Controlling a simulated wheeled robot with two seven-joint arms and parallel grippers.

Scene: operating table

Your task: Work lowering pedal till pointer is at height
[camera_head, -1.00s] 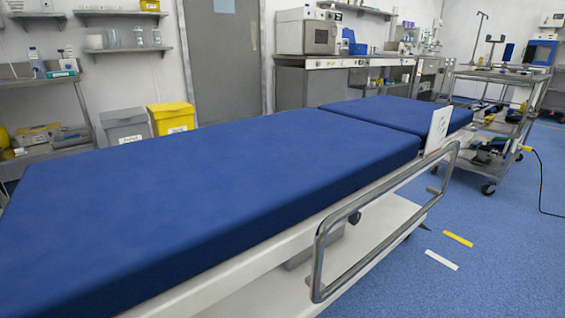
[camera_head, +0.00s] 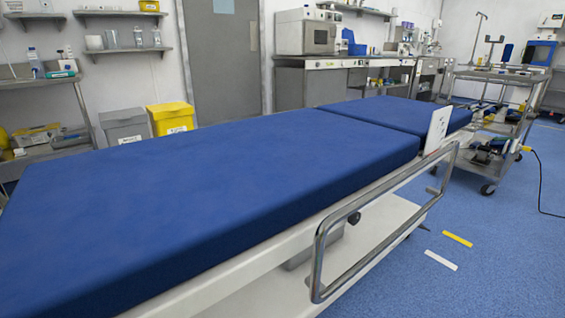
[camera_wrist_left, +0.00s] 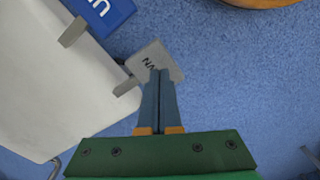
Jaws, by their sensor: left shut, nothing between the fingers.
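In the left wrist view my left gripper (camera_wrist_left: 159,72) is shut and empty. Its fingertips overlap the near part of a grey pedal (camera_wrist_left: 151,54) with dark, partly hidden lettering; I cannot tell whether they touch it. A blue pedal (camera_wrist_left: 103,12) with white lettering lies at the upper left, apart from the gripper. In the head view the operating table (camera_head: 250,275) has a blue mattress (camera_head: 200,180). A white plate (camera_head: 438,130) stands at its right side; its marks and any pointer are too small to read. My right gripper is in neither view.
A metal side rail (camera_head: 319,262) sticks out along the table's right side. A steel trolley (camera_head: 500,75) stands at the back right. Blue floor (camera_head: 500,210) is open on the right.

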